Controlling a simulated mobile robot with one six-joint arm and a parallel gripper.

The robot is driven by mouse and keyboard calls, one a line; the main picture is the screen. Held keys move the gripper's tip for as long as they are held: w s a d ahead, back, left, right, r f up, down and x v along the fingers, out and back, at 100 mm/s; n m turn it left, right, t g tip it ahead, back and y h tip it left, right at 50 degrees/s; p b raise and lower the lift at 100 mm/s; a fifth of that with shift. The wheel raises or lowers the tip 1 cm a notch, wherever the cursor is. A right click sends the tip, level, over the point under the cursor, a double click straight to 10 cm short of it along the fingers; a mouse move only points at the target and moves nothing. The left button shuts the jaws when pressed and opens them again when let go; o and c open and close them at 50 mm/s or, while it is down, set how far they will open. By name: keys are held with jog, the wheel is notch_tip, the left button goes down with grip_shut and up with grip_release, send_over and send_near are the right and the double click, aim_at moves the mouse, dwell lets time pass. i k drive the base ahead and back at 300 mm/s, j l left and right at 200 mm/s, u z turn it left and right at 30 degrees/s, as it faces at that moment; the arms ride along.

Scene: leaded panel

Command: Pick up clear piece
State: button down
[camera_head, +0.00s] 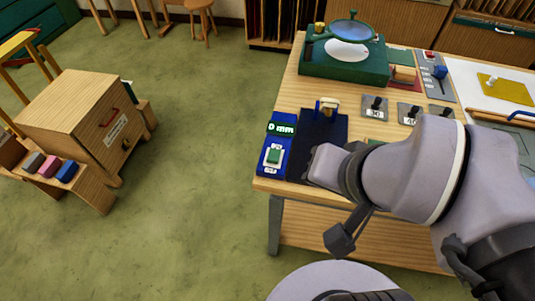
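I cannot make out a clear piece for certain in the head view. My arm reaches in from the right over the near part of the wooden workbench (285,119). Its wrist is over the near end of a dark blue mat (316,131) and hides part of it. No gripper fingers can be made out, so I cannot see whether anything is held. A small wood and brass tool (327,106) stands at the mat's far end.
Left of the mat is a blue unit with a "0 mm" display (282,129) and a green button. A green stand with a round blue-tinted lens (351,29) is behind. Switches (375,108) and a yellow sheet (506,88) are to the right. A wooden cabinet (85,110) stands left across open floor.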

aim_at(434, 109)
jog(key=z, duration=1.3)
jog(key=i+l+u, duration=0.65)
jog(key=l+u, duration=0.15)
